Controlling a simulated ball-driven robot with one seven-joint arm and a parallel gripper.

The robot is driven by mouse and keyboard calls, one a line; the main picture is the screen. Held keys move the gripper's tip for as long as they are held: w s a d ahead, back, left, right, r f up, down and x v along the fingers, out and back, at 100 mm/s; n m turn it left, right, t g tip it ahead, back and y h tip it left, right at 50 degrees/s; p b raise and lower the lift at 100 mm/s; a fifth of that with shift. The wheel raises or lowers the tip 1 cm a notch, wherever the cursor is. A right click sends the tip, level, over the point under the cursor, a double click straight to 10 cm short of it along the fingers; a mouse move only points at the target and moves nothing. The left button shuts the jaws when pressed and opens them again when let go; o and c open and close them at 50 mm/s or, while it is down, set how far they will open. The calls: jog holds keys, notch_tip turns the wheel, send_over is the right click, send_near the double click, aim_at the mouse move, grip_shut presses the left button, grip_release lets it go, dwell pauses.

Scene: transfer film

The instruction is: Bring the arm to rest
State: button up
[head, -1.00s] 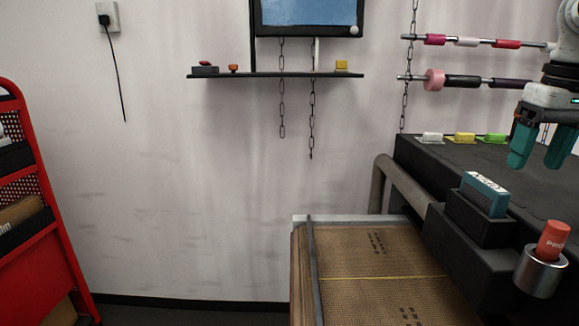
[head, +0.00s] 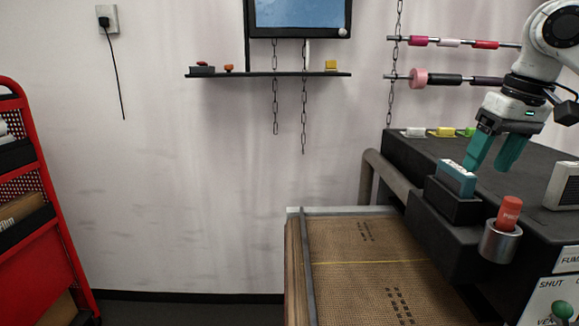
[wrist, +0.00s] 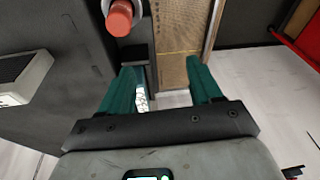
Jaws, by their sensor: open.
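My gripper (head: 493,152) has two teal fingers. In the head view it hangs over the dark worktop at the right, fingers pointing down, close to a teal block (head: 456,178) in a black holder. The fingers are apart and nothing shows between them as held. In the wrist view my gripper (wrist: 166,85) also shows open, with a piece of the teal block's white label (wrist: 142,97) visible beside the left finger. I cannot tell from these views whether a finger touches the block.
A red cylinder stands in a metal cup (head: 500,242) on the worktop's front side. A grey vented box (head: 563,186) is at the right. White, yellow and green blocks (head: 445,132) line the back edge. A brown mesh-covered bed (head: 350,245) lies below. A red cart (head: 40,230) is far left.

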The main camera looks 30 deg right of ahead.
jog(key=w+a+f+n+t+y, duration=0.2)
jog(key=w+a+f, duration=0.6)
jog(key=a+f, duration=0.25)
jog(key=w+a+f+n+t+y, duration=0.1)
jog(key=w+a+f+t+y, duration=0.2)
jog(key=w+a+f, duration=0.7)
jog(key=s+a+f+g, duration=0.1)
jog(key=s+a+f, duration=0.35)
jog(key=f, duration=0.45)
jog(key=s+a+f+g, duration=0.1)
jog(key=s+a+f, duration=0.35)
jog(key=f, duration=0.45)
jog(key=s+a+f+g+h+b, duration=0.1)
jog(key=s+a+f+g+h, duration=0.1)
jog(key=s+f, duration=0.9)
jog(key=s, duration=0.3)
jog(key=shift+a+f+g+h, duration=0.15)
jog(key=shift+a+g+h, duration=0.15)
jog(key=shift+h, duration=0.1)
jog(key=s+d+f, duration=0.1)
jog(key=s, duration=0.2)
jog(key=s+d+f+g+h, duration=0.1)
jog(key=s, duration=0.2)
jog(key=s+d+f+n+g+h, duration=0.1)
jog(key=s, duration=0.3)
